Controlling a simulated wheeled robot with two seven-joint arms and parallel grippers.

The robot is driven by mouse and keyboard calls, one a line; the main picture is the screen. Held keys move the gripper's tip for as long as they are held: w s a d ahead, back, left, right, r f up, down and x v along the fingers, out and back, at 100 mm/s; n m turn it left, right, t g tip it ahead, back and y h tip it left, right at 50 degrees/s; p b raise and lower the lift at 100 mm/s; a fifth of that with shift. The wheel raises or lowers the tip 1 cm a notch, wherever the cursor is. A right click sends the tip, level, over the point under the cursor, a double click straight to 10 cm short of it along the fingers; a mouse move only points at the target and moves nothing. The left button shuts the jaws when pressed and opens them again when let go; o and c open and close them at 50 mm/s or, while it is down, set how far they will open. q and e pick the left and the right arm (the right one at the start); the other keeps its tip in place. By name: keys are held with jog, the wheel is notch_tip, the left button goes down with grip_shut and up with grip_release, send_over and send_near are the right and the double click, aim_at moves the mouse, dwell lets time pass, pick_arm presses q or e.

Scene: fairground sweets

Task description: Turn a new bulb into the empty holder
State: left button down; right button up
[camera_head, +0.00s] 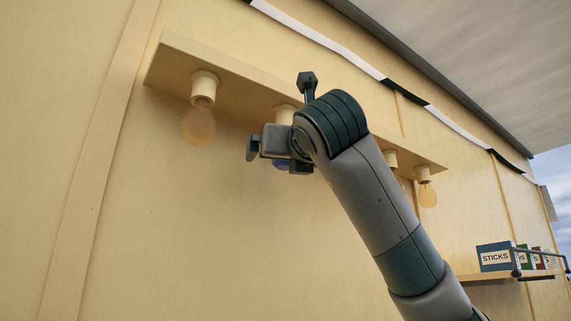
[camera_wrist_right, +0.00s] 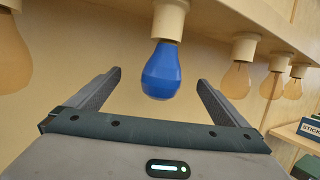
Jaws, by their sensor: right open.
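A blue bulb (camera_wrist_right: 161,72) hangs neck up below a cream holder (camera_wrist_right: 169,20) on the wall board. Its neck meets the holder's lower end, but I cannot tell how far it is turned in. My right gripper (camera_wrist_right: 160,77) is open, with one finger on each side of the bulb and visible gaps between. In the head view a bit of the blue bulb (camera_head: 280,165) shows past my right gripper (camera_head: 277,146), which hides the rest. The same holder (camera_head: 284,113) shows just above. No empty holder is visible. My left gripper is out of view.
Amber bulbs hang on both sides, one at the left (camera_head: 198,125) and several at the right, the nearest (camera_wrist_right: 237,80) close to my right finger. The board (camera_head: 240,85) runs above. A shelf with a STICKS box (camera_head: 495,257) is at lower right.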

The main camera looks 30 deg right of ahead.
jog(key=shift+s+m+h, duration=0.1)
jog(key=shift+m+h, duration=0.2)
jog(key=shift+h, duration=0.2)
jog(key=shift+d+g, duration=0.1)
jog(key=shift+g, duration=0.2)
jog(key=shift+d, duration=0.1)
jog(key=shift+w, duration=0.65)
jog(key=c, duration=1.8)
